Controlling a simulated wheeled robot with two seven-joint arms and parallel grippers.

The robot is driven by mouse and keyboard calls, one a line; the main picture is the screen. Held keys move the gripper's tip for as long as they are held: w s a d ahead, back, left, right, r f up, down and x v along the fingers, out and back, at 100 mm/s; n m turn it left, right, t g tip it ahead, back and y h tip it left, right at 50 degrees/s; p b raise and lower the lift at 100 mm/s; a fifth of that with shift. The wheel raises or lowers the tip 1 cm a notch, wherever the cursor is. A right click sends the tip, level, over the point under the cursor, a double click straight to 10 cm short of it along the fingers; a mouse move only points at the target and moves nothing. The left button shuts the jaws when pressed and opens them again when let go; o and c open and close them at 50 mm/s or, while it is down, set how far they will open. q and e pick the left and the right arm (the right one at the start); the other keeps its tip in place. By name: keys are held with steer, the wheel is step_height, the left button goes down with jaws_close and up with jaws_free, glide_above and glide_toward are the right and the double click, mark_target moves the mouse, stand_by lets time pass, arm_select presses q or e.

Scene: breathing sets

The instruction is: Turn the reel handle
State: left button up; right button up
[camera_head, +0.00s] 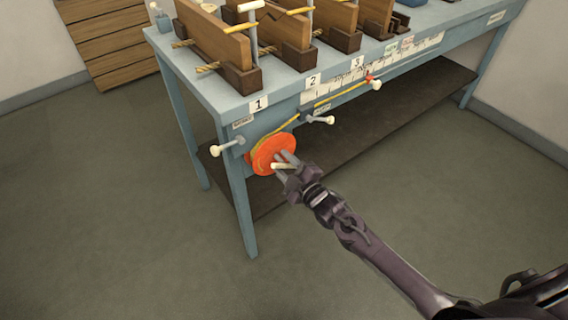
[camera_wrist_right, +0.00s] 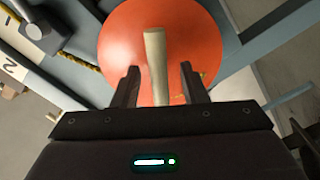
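The orange reel (camera_head: 268,154) is mounted on the front of the blue table, near its left front leg. It fills the upper middle of the right wrist view (camera_wrist_right: 190,25). Its pale handle (camera_wrist_right: 156,65) sticks out toward my right gripper, and it also shows in the head view (camera_head: 282,166). My right gripper (camera_wrist_right: 158,80) is open, with one finger on each side of the handle and a visible gap on both sides. In the head view the right gripper (camera_head: 287,162) is right in front of the reel. My left gripper is not in view.
The blue table (camera_head: 190,68) carries several wooden boards (camera_head: 215,40) in dark bases. A yellow cord (camera_head: 318,103) runs from the reel along the front. Pale-knobbed pegs (camera_head: 228,146) stick out beside the reel. The floor (camera_head: 120,230) in front is clear.

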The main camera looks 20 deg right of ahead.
mark_target(287, 167)
steer(key=v, duration=0.6)
steer(key=shift+s, duration=0.2)
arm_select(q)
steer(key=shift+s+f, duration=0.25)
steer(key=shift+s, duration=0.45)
arm_select(e)
steer(key=shift+s+d, duration=0.3)
steer(key=shift+s, duration=0.3)
